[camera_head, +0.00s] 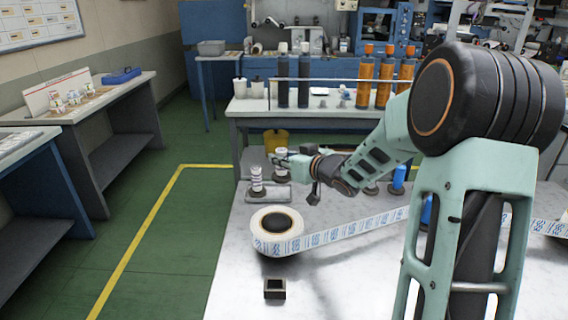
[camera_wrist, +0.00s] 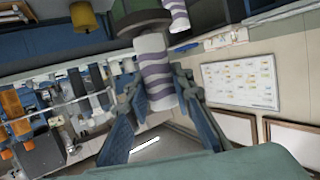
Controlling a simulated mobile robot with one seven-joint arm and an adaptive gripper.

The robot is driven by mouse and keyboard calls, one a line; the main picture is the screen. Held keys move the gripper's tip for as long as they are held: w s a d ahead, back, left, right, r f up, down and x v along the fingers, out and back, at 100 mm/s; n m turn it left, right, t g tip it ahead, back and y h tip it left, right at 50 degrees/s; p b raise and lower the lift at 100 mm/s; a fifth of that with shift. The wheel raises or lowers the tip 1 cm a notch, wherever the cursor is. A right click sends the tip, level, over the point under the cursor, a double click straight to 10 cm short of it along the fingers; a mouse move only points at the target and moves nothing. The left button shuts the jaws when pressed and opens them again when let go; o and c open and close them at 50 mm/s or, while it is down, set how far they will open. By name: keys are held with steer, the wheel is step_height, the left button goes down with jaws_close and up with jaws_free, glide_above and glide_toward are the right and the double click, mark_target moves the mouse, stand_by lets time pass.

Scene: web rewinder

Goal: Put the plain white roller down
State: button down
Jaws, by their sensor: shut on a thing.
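My gripper (camera_wrist: 152,100) is shut on a white roller (camera_wrist: 152,52), its fingers on both sides. This roller is not plain: purple-grey wavy bands run around it. In the head view the held roller (camera_head: 281,154) is upright at the back left of the near table, partly hidden by my gripper (camera_head: 290,163). Its far end in the wrist view is at a dark round base (camera_wrist: 143,22); I cannot tell whether they touch. A second banded roller (camera_head: 256,178) stands to its left, and also shows in the wrist view (camera_wrist: 178,14).
A large reel (camera_head: 267,242) of printed web lies on the white table (camera_head: 236,270), its strip running right. A small dark box (camera_head: 274,289) is in front. Blue spools (camera_head: 399,176) stand right of my gripper. Orange and black bottles (camera_head: 364,78) line the rear bench.

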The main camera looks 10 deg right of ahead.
steer(key=shift+w+f+b, duration=0.35)
steer(key=shift+w+f, duration=0.4)
steer(key=shift+f, duration=0.55)
steer(key=shift+w+f+b, duration=0.4)
steer(key=shift+w+f, duration=0.4)
steer(key=shift+f, duration=0.55)
steer(key=shift+w+f+b, duration=0.35)
steer(key=shift+w+f, duration=0.4)
steer(key=shift+f, duration=0.55)
steer(key=shift+f, duration=0.1)
steer(key=c, duration=2)
jaws_free()
steer(key=shift+s+f, duration=0.15)
steer(key=shift+f, duration=0.2)
steer(key=o, duration=0.3)
steer(key=shift+r, duration=0.2)
steer(key=p+v, duration=0.2)
steer(key=v, duration=1)
steer(key=shift+s, duration=0.1)
